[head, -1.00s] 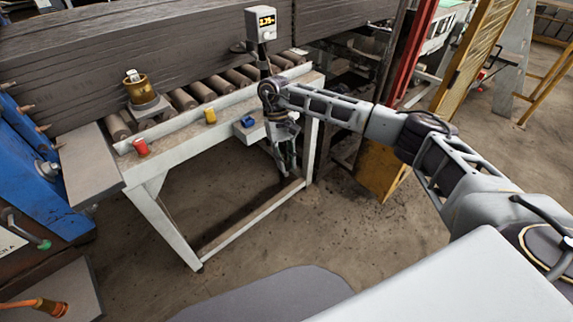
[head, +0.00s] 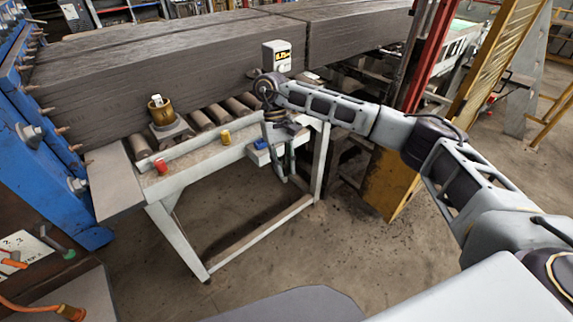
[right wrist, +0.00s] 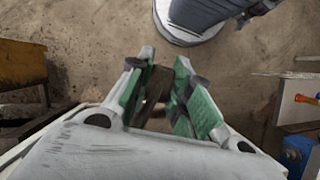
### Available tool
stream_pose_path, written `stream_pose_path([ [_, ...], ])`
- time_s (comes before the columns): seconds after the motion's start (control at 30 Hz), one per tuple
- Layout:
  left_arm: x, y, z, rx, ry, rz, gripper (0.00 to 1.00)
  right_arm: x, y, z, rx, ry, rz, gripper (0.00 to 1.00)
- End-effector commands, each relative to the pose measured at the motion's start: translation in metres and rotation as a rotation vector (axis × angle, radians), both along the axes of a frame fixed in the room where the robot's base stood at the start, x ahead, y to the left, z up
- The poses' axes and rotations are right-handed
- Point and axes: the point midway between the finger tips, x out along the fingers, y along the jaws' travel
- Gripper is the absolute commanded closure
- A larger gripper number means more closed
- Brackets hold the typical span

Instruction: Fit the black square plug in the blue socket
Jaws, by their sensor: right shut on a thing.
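The blue socket (head: 262,144) sits at the right end of the white roller table's front ledge in the head view. A blue part at the lower right edge of the right wrist view (right wrist: 297,152) appears to be it. My right gripper (head: 286,170) hangs pointing down just right of the socket, in front of the table. In the right wrist view its green-padded fingers (right wrist: 163,98) are shut on a dark, brownish piece (right wrist: 155,90), apparently the black square plug. The piece is mostly hidden, so its shape is unclear. My left gripper is not in view.
A yellow socket (head: 225,137) and a red one (head: 161,166) stand farther left on the table (head: 195,157). Behind are a brass part (head: 161,112), a display box (head: 277,56) and large grey blocks (head: 180,65). A yellow panel (head: 388,187) stands to the right.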

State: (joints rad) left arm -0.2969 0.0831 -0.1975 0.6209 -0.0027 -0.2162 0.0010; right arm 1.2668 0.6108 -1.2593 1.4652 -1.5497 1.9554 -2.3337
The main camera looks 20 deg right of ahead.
Motion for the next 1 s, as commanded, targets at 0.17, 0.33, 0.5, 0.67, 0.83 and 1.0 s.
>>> stream_pose_path([
  [0.17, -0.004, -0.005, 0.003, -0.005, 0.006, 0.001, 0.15, -0.005, 0.003, 0.006, 0.001, 0.000, -0.128, 1.00],
  [0.33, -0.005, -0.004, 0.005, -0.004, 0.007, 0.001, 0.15, -0.009, 0.006, 0.010, 0.000, 0.000, -0.264, 1.00],
  [0.5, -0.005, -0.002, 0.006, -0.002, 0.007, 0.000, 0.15, -0.013, 0.009, 0.013, -0.001, 0.000, -0.401, 1.00],
  [0.67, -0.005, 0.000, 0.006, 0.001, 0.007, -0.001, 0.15, -0.016, 0.011, 0.015, 0.001, 0.001, -0.531, 1.00],
  [0.83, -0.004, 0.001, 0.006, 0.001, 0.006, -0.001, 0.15, -0.020, 0.012, 0.015, 0.000, 0.000, -0.670, 1.00],
  [1.0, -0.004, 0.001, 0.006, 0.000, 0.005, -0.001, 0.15, -0.023, 0.014, 0.016, 0.000, 0.001, -0.811, 1.00],
])
